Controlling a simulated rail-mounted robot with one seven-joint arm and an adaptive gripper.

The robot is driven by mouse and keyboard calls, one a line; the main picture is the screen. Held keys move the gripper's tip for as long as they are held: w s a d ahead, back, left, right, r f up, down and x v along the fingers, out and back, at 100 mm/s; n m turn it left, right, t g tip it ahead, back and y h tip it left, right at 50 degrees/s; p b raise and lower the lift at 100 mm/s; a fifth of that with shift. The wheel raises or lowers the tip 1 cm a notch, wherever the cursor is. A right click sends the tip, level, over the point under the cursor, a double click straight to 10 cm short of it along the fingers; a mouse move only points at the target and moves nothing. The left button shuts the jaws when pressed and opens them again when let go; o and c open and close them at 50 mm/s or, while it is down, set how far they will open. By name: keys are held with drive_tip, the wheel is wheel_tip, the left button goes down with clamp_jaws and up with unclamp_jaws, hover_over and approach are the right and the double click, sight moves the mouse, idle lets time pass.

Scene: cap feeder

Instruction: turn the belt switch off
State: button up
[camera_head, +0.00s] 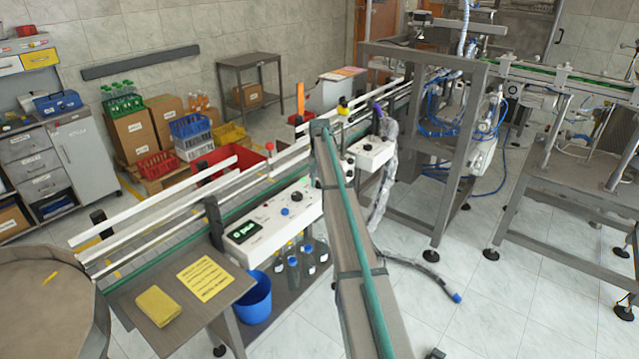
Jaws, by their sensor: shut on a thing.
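A white control box (250,242) sits at the near side of the conveyor, left of the picture's middle. A second white box (371,153) with small dark controls stands farther along the line. I cannot tell which control is the belt switch, or its position; labels are too small to read. A grey beam with a green strip (350,225) passes in front of part of the panel area. I cannot make out my gripper.
The conveyor's white guide rails (160,225) run from lower left to upper right. A side table holds a yellow cloth (157,306) and a yellow sheet (205,278). A blue bucket (254,298) and bottles (293,270) stand below. A grey hose (415,268) lies on the floor.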

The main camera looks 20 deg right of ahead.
drive_tip(key=n+b, duration=0.2)
drive_tip(key=n, duration=0.4)
drive_tip(key=shift+f, duration=0.1)
drive_tip(key=n+b, duration=0.1)
drive_tip(key=n, duration=0.3)
drive_tip(key=shift+n+b, duration=0.3)
drive_tip(key=shift+n, duration=0.1)
drive_tip(key=o, duration=1.1)
drive_tip(key=shift+o, duration=0.2)
wheel_tip(320, 180, up, 12)
idle(0.3)
